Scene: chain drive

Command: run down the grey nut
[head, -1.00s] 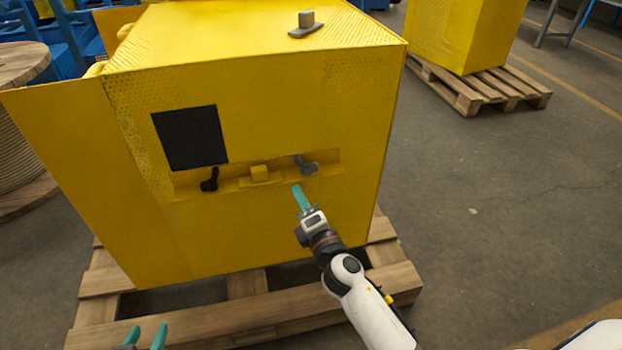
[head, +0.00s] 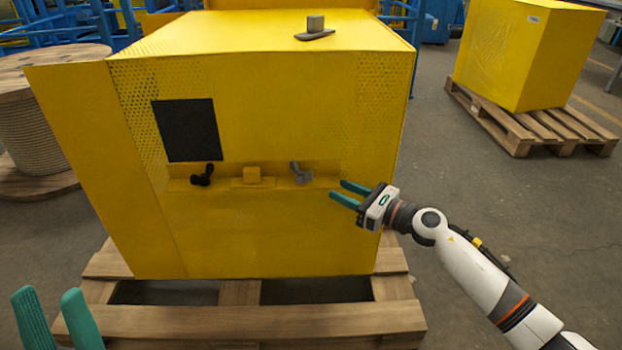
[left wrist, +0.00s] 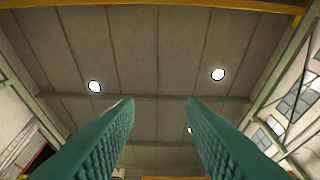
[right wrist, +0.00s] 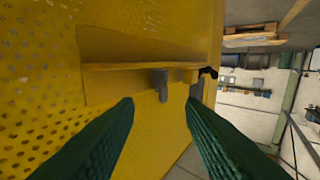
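The grey nut (head: 300,173) is a wing-shaped piece on the right part of the recessed strip in the yellow machine's front (head: 270,225). In the right wrist view a grey piece (right wrist: 160,84), likely the same nut, shows ahead between the fingers. A black wing nut (head: 203,175) sits at the strip's left, with a yellow block (head: 252,174) between the two. My right gripper (head: 346,194) is open and empty, to the right of the grey nut and apart from it. My left gripper (head: 62,312) is open and empty at the lower left, pointing up at the ceiling.
A grey block on a flat plate (head: 315,27) lies on the machine's top. A black panel (head: 186,130) is on its front. The machine stands on a wooden pallet (head: 240,322). A cable reel (head: 40,115) is at left.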

